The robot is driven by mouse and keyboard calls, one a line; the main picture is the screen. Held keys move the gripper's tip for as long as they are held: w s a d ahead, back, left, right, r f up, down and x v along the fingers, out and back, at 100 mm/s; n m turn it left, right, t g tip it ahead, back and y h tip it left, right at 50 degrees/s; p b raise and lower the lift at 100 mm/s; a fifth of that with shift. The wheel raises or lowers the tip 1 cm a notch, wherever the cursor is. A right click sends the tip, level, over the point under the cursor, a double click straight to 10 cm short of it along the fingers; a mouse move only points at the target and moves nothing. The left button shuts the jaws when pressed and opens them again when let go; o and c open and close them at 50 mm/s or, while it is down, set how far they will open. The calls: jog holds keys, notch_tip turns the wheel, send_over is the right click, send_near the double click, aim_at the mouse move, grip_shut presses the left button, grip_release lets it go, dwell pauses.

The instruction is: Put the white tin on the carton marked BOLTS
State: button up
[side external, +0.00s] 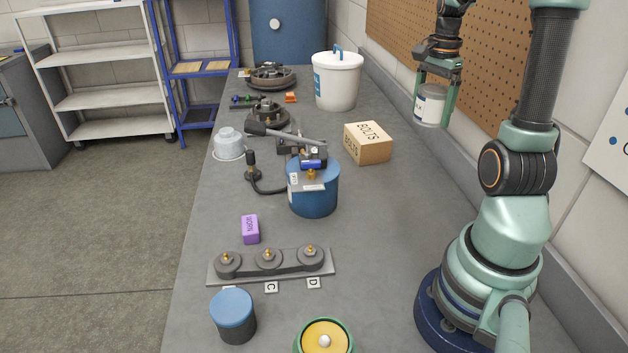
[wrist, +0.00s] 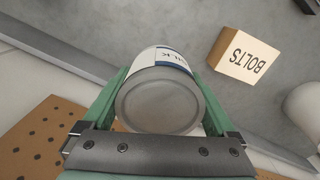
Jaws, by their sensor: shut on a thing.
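The white tin (side external: 430,107) is held between the two green fingers of my gripper (side external: 436,112), high above the back right of the bench. In the wrist view the tin (wrist: 160,102) fills the space between the fingers, its grey end facing the camera and part of a white and blue label showing. The carton marked BOLTS (side external: 367,143) sits on the bench, lower and to the left of the tin in the side view. In the wrist view the carton (wrist: 240,56) lies to the right of the tin, apart from it. The carton's top is bare.
A white lidded bucket (side external: 337,82) stands behind the carton. A blue canister (side external: 313,190) with a fitting on top and a grey lever tool (side external: 285,133) are left of it. The pegboard wall (side external: 480,50) is close to my gripper. The bench right of the canister is clear.

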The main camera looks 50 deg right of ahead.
jog(key=w+d+r, duration=0.5)
jog(key=w, duration=0.4)
jog(key=r+m, duration=0.1)
jog(key=r, duration=0.1)
send_over(371, 137)
notch_tip(371, 137, down, 19)
jog(key=shift+w+f, duration=0.15)
jog(key=shift+f, duration=0.15)
dwell(0.3)
jog(key=o, duration=1.4)
